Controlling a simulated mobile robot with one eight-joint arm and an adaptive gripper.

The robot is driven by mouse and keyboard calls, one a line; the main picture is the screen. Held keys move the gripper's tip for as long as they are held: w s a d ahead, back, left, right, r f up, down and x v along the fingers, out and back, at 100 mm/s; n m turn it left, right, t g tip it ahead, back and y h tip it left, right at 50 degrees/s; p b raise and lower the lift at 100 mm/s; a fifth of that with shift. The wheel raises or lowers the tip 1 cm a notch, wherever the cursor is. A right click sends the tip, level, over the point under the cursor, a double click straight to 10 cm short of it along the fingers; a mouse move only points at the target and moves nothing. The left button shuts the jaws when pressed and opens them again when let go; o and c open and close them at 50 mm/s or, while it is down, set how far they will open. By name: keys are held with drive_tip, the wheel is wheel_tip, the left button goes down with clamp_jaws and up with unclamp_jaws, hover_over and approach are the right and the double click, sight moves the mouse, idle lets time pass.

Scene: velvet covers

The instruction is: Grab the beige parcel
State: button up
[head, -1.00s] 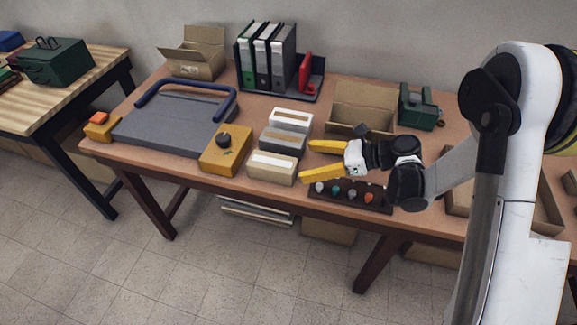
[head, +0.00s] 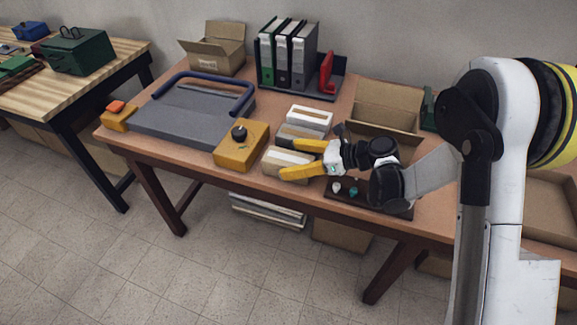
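The beige parcel (head: 273,158), a small box with a pale label on top, lies at the front of a row of three on the brown table, near its front edge. A grey parcel (head: 287,136) and a white parcel (head: 309,118) lie behind it. My gripper (head: 288,158) reaches in from the right with its yellow fingers open. One finger shows over the gap between the beige and grey parcels, the other across the beige parcel's front side. The fingers hide part of the beige parcel. I cannot tell their height or whether they touch it.
A yellow control box (head: 241,146) stands close on the left, beside a grey plate with a blue rail (head: 190,112). An open cardboard box (head: 388,106) stands behind my gripper. A dark rack (head: 350,193) with coloured knobs lies under my wrist. Binders (head: 288,55) stand at the back.

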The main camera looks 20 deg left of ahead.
drive_tip(key=c, duration=1.4)
drive_tip(key=shift+r, duration=0.1)
